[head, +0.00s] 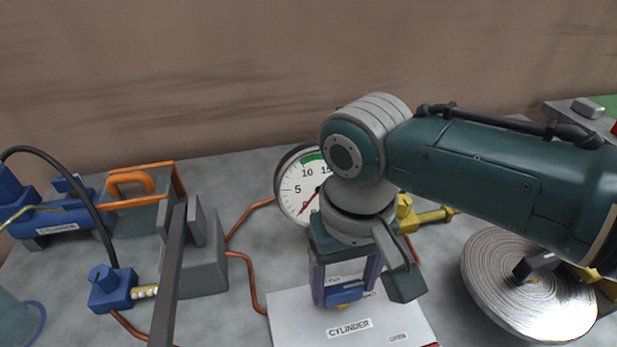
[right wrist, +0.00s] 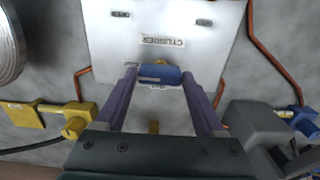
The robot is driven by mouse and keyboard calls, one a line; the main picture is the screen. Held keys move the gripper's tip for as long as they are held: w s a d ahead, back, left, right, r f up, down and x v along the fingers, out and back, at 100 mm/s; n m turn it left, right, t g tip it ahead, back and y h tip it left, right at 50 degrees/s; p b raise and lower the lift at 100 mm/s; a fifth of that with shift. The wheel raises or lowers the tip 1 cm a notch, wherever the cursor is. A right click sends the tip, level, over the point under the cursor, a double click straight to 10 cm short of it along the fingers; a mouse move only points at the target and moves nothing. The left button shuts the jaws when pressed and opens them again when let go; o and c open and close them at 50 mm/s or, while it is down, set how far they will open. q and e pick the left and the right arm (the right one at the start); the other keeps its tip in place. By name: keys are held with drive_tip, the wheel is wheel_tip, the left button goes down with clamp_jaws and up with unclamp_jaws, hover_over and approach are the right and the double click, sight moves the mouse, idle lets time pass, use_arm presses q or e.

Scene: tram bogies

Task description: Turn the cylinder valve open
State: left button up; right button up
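The blue cylinder valve handle (head: 344,293) sits on a white panel (head: 290,310) labelled CYLINDER. It lies crosswise between the purple fingers of my right gripper (head: 346,275). The right wrist view shows the same handle (right wrist: 160,74) between the fingertips (right wrist: 159,76), one at each end. Any gaps there are very small, and I cannot tell whether the fingers touch it. A brass-coloured stub (right wrist: 154,127) shows below the handle. The round gauge (head: 300,187) behind my arm has its red needle low on the dial, partly hidden. My left gripper is not in view.
A grey block with a dark upright bar (head: 170,270) stands left of the panel. Blue fittings (head: 112,287) and an orange-framed box (head: 138,215) are further left. A ribbed disc (head: 505,285) lies to the right, near a yellow fitting (head: 430,216). Copper pipes (head: 250,275) run over the bench.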

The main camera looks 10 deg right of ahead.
drive_tip(key=c, duration=0.9)
drive_tip(key=shift+n, duration=0.3)
drive_tip(key=n+p, duration=0.1)
drive_tip(key=n, duration=0.2)
drive_tip(key=shift+n, duration=0.3)
drive_tip(key=n+p, duration=0.1)
drive_tip(key=n, duration=1.2)
drive_tip(key=shift+n, duration=0.3)
